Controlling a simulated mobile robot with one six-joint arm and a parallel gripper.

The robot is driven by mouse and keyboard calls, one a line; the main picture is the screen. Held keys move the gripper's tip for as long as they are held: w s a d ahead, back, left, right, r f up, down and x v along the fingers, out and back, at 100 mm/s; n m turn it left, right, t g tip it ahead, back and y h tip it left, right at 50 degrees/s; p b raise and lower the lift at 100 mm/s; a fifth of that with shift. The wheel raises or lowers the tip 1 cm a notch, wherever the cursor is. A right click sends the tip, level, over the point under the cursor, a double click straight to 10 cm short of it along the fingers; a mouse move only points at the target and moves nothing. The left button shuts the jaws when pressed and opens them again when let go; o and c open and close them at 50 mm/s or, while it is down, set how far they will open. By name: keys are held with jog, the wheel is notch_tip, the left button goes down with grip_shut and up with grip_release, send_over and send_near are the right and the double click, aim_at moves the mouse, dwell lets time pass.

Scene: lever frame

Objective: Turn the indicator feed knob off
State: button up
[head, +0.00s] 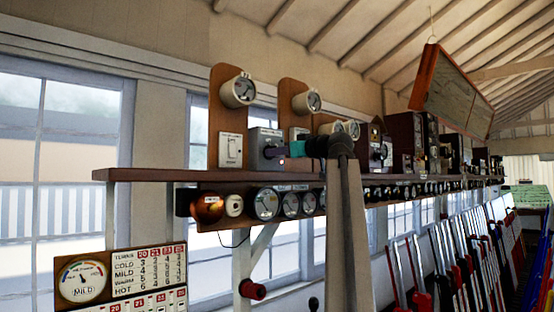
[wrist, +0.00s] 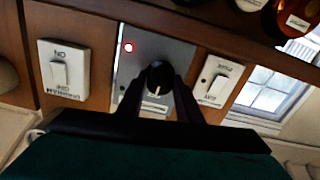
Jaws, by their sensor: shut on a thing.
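The indicator feed knob (wrist: 157,76) is a round black knob with a white pointer line, on a grey metal plate (wrist: 180,54). In the wrist view its line points down the picture. A small red lamp (wrist: 128,47) glows on the plate. My gripper (wrist: 160,84) is shut on the knob, with one dark finger on each side. In the head view my gripper (head: 279,151) reaches from the right to the front of a grey box (head: 262,137) on the shelf.
White switches stand on either side of the plate, one at left (wrist: 62,70) and one at right (wrist: 220,82). In the head view a long wooden shelf (head: 150,174) carries several instruments, with round dials (head: 266,203) under it. Levers (head: 450,265) stand at the lower right.

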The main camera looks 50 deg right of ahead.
jog(key=shift+n, duration=0.3)
jog(key=shift+a+f, duration=0.1)
jog(key=o, duration=1)
jog(key=shift+a+b, duration=0.1)
jog(key=shift+b, duration=0.2)
jog(key=shift+o, duration=0.2)
jog(key=shift+s, duration=0.1)
jog(key=s, duration=1.3)
jog(key=shift+s+a, duration=0.35)
jog(key=shift+a, duration=0.1)
jog(key=shift+f, duration=0.1)
